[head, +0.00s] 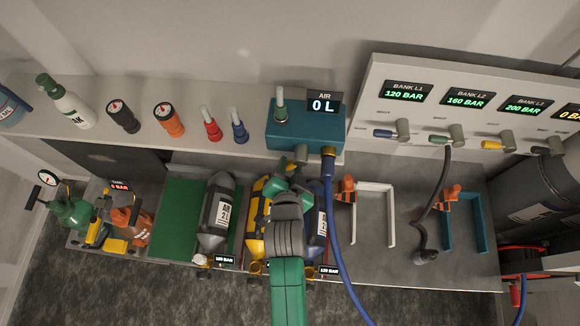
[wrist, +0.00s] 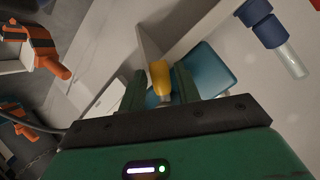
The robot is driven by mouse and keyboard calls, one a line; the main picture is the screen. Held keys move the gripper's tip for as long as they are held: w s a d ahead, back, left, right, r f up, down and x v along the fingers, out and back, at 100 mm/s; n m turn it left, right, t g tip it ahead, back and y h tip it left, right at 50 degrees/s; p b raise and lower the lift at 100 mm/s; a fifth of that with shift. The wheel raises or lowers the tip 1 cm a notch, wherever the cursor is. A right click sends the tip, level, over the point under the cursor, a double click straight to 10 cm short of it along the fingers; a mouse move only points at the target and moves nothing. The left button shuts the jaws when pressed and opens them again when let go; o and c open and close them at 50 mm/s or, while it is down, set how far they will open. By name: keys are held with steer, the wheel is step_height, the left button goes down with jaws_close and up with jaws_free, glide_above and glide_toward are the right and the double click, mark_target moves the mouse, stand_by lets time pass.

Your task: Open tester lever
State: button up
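The tester is a teal box (head: 293,122) on the shelf with an "AIR 0 L" display (head: 322,103). It also shows beyond my fingers in the wrist view (wrist: 208,70). A short grey part (head: 301,153) and a yellow fitting (head: 328,153) with a blue hose are on its front; which part is the lever is unclear. My gripper (head: 288,172) is below the tester front. In the wrist view its fingers (wrist: 161,88) are apart. A yellow cylindrical part (wrist: 160,76) with a metal stem shows between them, nearer the right finger; contact is unclear.
Blue hose (head: 334,230) hangs right of my arm. Cylinders (head: 216,215) lie on the lower bench. Orange clamps (head: 347,186) stand to the right. Red (head: 211,127) and blue (head: 238,128) pieces stand left of the tester. The bank panel (head: 455,75) is at right.

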steer(key=shift+o, duration=0.9)
steer(key=shift+s, duration=0.1)
steer(key=v, duration=0.7)
steer(key=shift+s+r+b, duration=0.25)
steer(key=shift+s+b, duration=0.05)
steer(key=shift+b, duration=0.1)
